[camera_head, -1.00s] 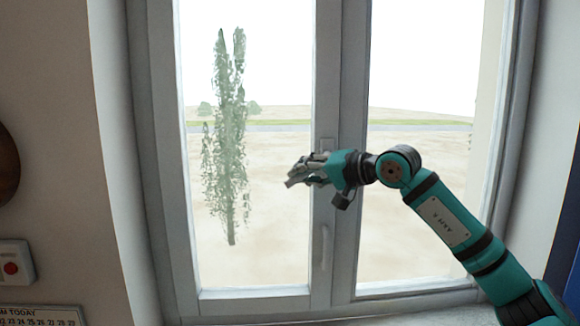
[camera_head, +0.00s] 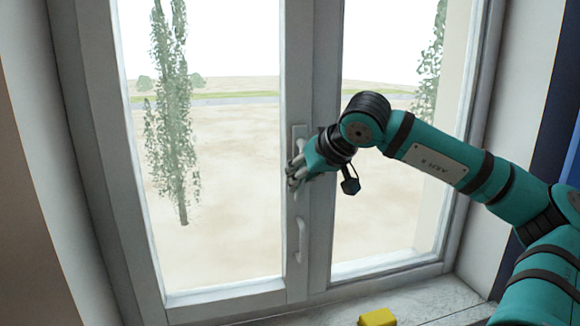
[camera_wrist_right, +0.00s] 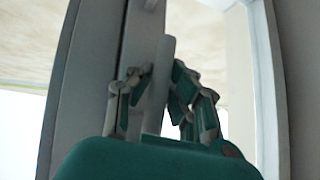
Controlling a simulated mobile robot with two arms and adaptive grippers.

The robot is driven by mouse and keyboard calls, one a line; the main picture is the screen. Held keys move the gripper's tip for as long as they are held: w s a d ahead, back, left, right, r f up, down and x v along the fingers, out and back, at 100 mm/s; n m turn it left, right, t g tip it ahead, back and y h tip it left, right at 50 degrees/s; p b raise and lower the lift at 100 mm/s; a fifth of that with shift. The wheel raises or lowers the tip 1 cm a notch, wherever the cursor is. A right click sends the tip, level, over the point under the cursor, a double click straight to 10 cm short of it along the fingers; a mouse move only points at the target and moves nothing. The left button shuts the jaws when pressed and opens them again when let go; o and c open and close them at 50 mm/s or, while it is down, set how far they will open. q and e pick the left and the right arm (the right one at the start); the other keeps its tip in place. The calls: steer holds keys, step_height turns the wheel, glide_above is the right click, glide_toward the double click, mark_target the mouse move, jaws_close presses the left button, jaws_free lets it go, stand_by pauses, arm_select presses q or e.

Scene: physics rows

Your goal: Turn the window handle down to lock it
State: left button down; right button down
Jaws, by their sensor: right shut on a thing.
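The window handle's pale mounting plate (camera_head: 299,132) shows on the middle upright of the white window frame in the head view. My right gripper (camera_head: 297,176) is just below the plate, its fingers around the handle's lever and hiding most of it. In the right wrist view, the pale lever (camera_wrist_right: 161,80) runs between the fingers of the right gripper (camera_wrist_right: 157,95), which is shut on it. The lever's exact angle is hard to tell behind the fingers. My left gripper is not in view.
A fixed pale pull grip (camera_head: 301,240) sits lower on the same upright. A yellow block (camera_head: 378,317) lies on the window sill (camera_head: 432,303). The right-hand wall and reveal stand close to my right arm.

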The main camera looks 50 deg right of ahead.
steer(key=shift+s+d+r+n+h+p, duration=0.2)
steer(key=shift+d+r+n+h+p, duration=0.15)
steer(key=shift+p, duration=0.3)
steer(key=shift+f+g, duration=0.2)
steer(key=shift+g, duration=0.2)
steer(key=shift+h, duration=0.25)
steer(key=c, duration=1.2)
jaws_free()
steer(key=shift+s+d+f, duration=0.1)
steer(key=v, duration=1.2)
